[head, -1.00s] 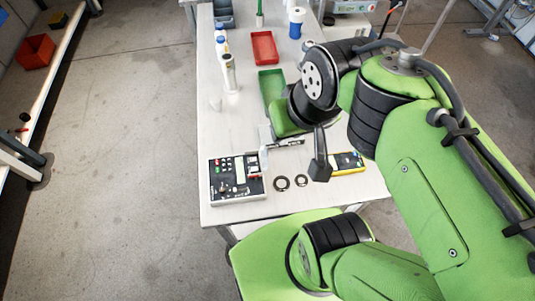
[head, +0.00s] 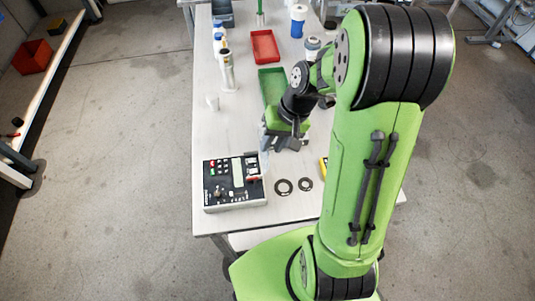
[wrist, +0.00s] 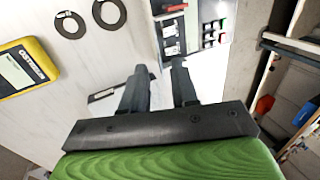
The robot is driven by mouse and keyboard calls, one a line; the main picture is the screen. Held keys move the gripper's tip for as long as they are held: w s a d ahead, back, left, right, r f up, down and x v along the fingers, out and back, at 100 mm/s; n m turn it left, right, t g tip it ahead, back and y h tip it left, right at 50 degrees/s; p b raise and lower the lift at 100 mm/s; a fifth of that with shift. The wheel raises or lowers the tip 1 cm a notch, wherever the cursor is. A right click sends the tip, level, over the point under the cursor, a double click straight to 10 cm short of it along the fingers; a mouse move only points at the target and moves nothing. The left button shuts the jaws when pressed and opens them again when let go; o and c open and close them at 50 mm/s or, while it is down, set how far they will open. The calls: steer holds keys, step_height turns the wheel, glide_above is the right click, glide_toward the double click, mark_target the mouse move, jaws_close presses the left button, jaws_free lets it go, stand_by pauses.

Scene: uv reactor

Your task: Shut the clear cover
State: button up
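The control box (head: 235,182) is a pale unit with a dark panel, buttons and a small display, at the near left of the table. A faint, see-through upright piece (head: 263,162) at its back right edge looks like the clear cover standing raised; its outline is hard to make out. In the wrist view the box (wrist: 205,25) is at the top, with red and green buttons. My gripper (wrist: 160,67) has its two fingers apart, with nothing visible between them. In the head view it is just behind and right of the box, partly hidden by my arm.
Two dark rings (head: 284,187) lie right of the box. A yellow meter (wrist: 22,68) lies beyond them. A green tray (head: 272,88), a red tray (head: 265,46) and white bottles (head: 227,72) stand farther back.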

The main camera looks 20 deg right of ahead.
mark_target(265, 156)
steer(key=x, duration=0.4)
steer(key=shift+f+b, duration=0.15)
steer(key=shift+b, duration=0.2)
jaws_close()
